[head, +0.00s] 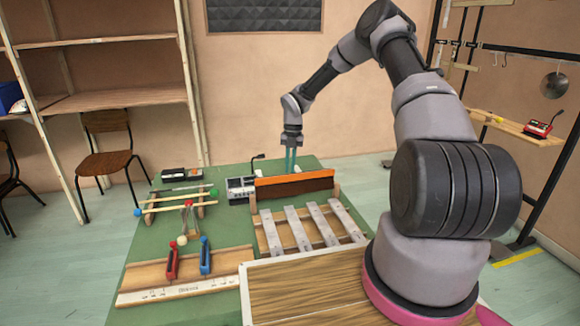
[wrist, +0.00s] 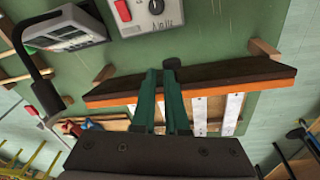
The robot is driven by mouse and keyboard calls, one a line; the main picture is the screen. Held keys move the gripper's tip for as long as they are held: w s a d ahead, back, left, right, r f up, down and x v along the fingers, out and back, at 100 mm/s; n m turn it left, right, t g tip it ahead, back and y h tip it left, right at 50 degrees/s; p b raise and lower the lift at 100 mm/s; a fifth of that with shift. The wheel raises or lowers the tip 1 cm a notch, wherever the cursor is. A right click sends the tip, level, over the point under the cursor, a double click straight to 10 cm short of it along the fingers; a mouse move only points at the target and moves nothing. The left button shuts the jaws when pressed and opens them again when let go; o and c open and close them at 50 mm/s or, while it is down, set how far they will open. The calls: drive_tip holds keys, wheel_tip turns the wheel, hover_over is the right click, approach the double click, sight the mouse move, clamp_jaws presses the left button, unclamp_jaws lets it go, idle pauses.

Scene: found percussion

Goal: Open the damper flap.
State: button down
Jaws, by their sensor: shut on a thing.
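The damper flap (head: 300,187) is a long board with an orange edge and a dark brown face. It stands upright on the green table behind a row of grey metal bars (head: 297,226). My gripper (head: 290,168) points down at the flap's top edge, near its middle, with teal fingers. In the wrist view the fingers (wrist: 162,78) are shut on the damper flap (wrist: 235,76), with a small dark knob at their tips. The fingers and the gripper body hide part of the flap and the bars.
A grey box with a thin black gooseneck (head: 241,187) stands just left of the flap. Mallets on a rack (head: 180,200) and red and blue blocks on a wooden board (head: 187,262) lie at left. A wooden box (head: 310,290) is in front.

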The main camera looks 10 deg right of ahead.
wheel_tip(320, 180, up, 11)
drive_tip(key=w+d, duration=0.1)
drive_tip(key=shift+w+f, duration=0.2)
idle(1.0)
